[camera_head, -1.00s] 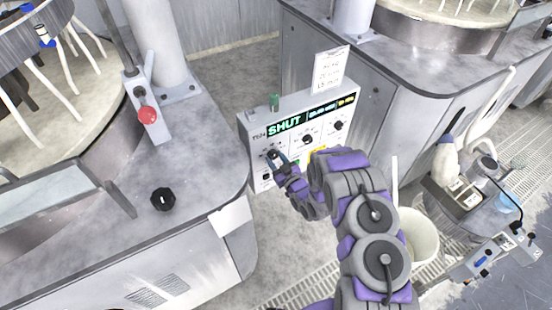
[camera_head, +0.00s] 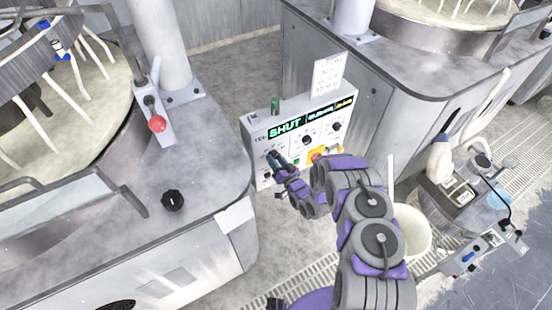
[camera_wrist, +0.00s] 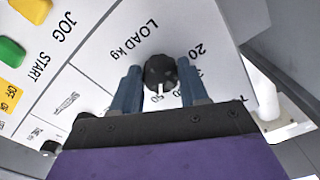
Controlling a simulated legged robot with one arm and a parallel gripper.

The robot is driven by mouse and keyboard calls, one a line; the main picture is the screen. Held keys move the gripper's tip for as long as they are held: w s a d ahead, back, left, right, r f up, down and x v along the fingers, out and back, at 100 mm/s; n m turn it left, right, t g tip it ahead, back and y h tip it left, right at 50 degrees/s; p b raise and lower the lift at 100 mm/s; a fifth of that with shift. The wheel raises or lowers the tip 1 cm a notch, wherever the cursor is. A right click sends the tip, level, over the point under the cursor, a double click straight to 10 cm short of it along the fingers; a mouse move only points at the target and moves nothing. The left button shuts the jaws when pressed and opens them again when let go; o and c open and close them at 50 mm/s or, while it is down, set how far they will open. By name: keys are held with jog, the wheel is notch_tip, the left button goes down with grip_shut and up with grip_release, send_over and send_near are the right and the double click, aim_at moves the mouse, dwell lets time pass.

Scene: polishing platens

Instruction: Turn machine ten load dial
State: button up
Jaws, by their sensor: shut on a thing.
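In the wrist view, the black load dial (camera_wrist: 160,74) sits under the print "LOAD kg", with a white pointer line towards the bottom of the picture, near a "50" mark. My gripper (camera_wrist: 159,66) has one blue finger on each side of the dial and is shut on it. In the head view my gripper hides most of the dial.
Two more black knobs (camera_head: 306,140) and a yellow-backed stop button (camera_head: 316,154) are on the same panel. A machine with a red knob (camera_head: 157,124) and a black knob (camera_head: 172,200) stands left. A white bucket (camera_head: 412,238) stands right of my arm.

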dwell(0.4)
jog(key=o, duration=1.1)
jog(key=shift+c, duration=0.2)
jog(key=v, duration=1.7)
jog(key=shift+d+p, duration=0.2)
jog(key=shift+p, duration=0.2)
jog(key=shift+s, duration=0.15)
